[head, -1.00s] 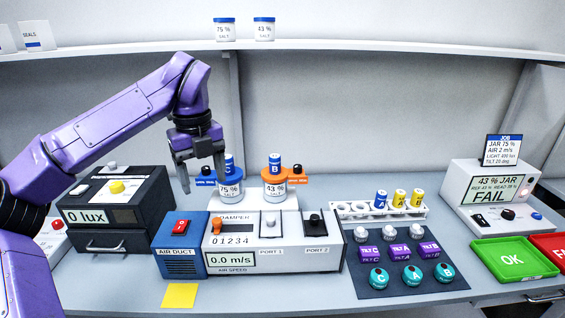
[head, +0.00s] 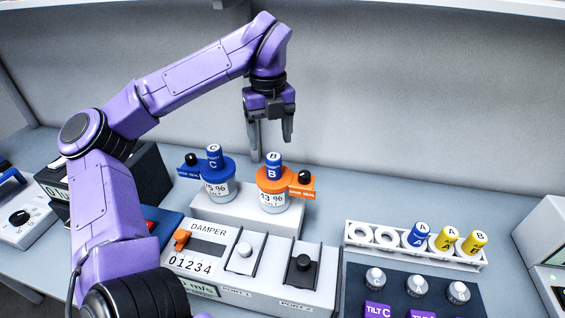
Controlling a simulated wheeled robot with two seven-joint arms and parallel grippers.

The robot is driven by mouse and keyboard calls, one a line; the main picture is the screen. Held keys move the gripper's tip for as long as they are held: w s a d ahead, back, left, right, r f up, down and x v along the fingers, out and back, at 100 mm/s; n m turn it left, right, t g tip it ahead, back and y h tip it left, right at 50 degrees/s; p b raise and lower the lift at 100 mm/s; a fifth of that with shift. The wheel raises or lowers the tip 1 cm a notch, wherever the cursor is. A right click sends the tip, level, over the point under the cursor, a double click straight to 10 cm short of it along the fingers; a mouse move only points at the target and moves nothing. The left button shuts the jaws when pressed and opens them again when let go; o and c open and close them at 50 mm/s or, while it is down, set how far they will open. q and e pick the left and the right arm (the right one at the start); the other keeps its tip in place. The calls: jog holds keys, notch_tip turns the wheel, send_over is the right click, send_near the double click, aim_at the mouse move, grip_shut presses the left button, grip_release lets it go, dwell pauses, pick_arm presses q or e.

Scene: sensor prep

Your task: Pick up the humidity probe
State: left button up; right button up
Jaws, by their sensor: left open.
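A blue probe marked B (head: 274,166) stands upright in the orange-lidded 43 % salt jar (head: 273,203). A blue probe marked C (head: 214,157) stands in the blue-lidded salt jar (head: 219,190) to its left. A third blue probe, marked A (head: 416,235), is in the white rack (head: 360,242). The small print on the probes is too small to read, so I cannot tell which is the humidity probe. My left gripper (head: 271,146) points down, open and empty, just above or behind the top of probe B. My right gripper is out of view.
Both jars stand on a white block (head: 235,216) behind the damper box (head: 215,262), with black knobs beside them. Two yellow probes (head: 447,238) share the rack. The bench between jars and rack is clear.

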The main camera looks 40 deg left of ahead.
aim_at(275, 154)
pick_arm(q)
jog(key=shift+s+f, duration=0.45)
jog(key=shift+s, duration=0.05)
jog(key=shift+s+f, duration=0.2)
jog(key=shift+f, duration=0.1)
jog(key=f, duration=0.1)
jog(key=w+f+p, duration=0.1)
jog(key=f, duration=0.1)
jog(key=w+f, duration=0.1)
jog(key=f, duration=0.1)
jog(key=shift+w+d+p, duration=0.15)
jog(key=shift+d+p, duration=0.1)
jog(key=shift+p, duration=0.1)
jog(key=shift+f, duration=0.25)
jog(key=shift+s+a+r, duration=0.1)
jog(key=shift+s, duration=0.4)
jog(key=shift+w, duration=0.15)
grip_shut()
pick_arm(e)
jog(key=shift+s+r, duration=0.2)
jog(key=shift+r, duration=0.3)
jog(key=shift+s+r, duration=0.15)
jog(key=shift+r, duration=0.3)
